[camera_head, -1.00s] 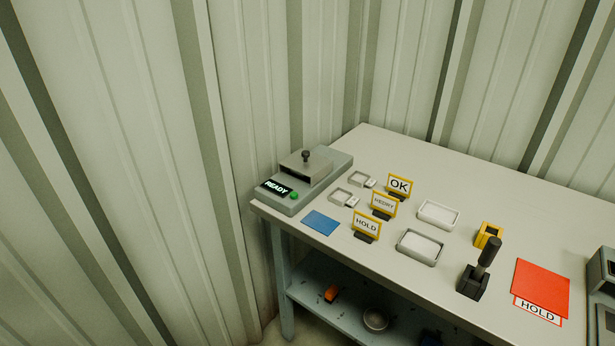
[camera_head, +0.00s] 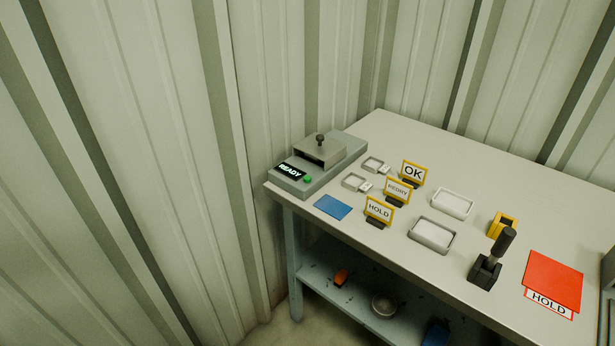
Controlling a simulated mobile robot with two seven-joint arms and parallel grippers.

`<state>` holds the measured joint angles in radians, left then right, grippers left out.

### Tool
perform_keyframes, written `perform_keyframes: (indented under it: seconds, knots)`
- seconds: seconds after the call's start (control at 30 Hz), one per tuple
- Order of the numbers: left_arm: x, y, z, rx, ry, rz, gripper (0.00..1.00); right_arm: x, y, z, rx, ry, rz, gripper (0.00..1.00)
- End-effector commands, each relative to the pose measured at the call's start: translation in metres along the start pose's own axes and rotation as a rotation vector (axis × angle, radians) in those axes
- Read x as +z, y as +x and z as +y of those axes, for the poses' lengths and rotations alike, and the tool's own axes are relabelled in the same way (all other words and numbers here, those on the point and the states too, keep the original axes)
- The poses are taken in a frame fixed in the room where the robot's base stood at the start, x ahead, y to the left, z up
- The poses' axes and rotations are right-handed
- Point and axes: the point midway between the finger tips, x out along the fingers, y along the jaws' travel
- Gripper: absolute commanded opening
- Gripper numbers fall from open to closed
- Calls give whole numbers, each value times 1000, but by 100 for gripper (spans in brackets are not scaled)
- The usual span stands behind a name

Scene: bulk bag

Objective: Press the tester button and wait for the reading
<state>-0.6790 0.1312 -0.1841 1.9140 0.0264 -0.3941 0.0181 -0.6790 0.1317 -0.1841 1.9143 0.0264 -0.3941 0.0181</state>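Neither of my grippers shows in the head view.
The table (camera_head: 393,139) holds OK (camera_head: 413,172), REDRY (camera_head: 398,190) and HOLD (camera_head: 379,210) signs, a blue mat (camera_head: 333,207), small trays (camera_head: 433,235), a yellow holder (camera_head: 502,225), a black-handled tool (camera_head: 490,259) and red sheet (camera_head: 553,280). Corrugated walls stand close behind and left.

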Motion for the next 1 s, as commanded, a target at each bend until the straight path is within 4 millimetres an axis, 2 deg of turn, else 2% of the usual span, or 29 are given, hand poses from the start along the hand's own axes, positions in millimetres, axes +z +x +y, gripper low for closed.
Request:
perform_keyframes:
  seconds: [0.07,0.33,1.0]
  knots:
    - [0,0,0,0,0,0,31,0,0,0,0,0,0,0]
    - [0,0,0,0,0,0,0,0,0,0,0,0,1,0]
    - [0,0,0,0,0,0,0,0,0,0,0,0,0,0]
